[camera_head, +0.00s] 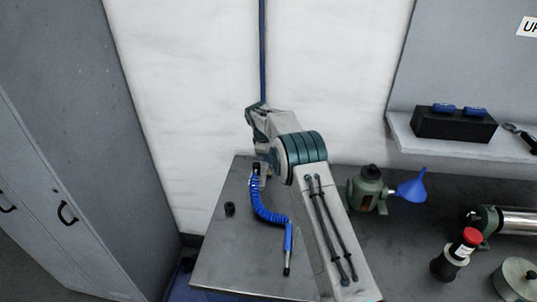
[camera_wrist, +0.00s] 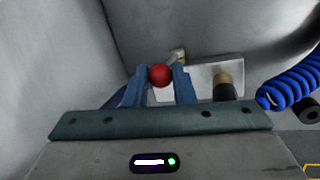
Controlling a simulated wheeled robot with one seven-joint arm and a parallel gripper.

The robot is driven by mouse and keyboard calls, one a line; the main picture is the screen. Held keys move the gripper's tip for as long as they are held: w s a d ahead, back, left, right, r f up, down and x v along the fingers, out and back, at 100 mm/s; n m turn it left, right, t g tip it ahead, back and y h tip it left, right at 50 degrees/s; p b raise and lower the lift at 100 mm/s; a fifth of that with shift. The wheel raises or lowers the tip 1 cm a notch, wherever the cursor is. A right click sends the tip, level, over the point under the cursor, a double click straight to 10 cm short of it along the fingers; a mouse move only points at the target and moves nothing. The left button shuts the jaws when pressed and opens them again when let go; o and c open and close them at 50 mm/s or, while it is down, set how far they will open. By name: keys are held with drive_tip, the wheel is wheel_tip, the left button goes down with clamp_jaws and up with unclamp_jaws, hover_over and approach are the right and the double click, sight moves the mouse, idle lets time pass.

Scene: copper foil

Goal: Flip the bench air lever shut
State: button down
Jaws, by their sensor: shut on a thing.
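The air lever's round red knob (camera_wrist: 160,75) shows in the wrist view, between the two blue fingers of my gripper (camera_wrist: 159,72). My gripper is shut on this knob. A pale fitting (camera_wrist: 178,56) shows just behind the knob, in front of a light metal plate (camera_wrist: 205,82). The lever's arm is mostly hidden by the knob and fingers, so its angle is not clear. In the head view my arm reaches to the bench's far left corner and hides the lever and fingertips.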

drive_tip(key=shift+w+d+r, duration=0.25)
drive_tip(key=shift+w+r, duration=0.25)
drive_tip(key=shift+r, duration=0.1)
drive_tip(key=c, duration=1.6)
unclamp_jaws()
drive_tip(key=shift+o, duration=0.5)
drive_tip(key=shift+w+d+f, duration=0.1)
drive_tip(key=shift+w+f, duration=0.1)
drive_tip(key=shift+w, duration=0.1)
drive_tip(key=shift+s, duration=0.1)
drive_tip(key=shift+a+r, duration=0.2)
drive_tip(key=shift+r, duration=0.1)
drive_tip(key=b+v, duration=0.3)
drive_tip(key=v, duration=1)
drive_tip(key=shift+s+a+f, duration=0.15)
drive_tip(key=shift+s, duration=0.25)
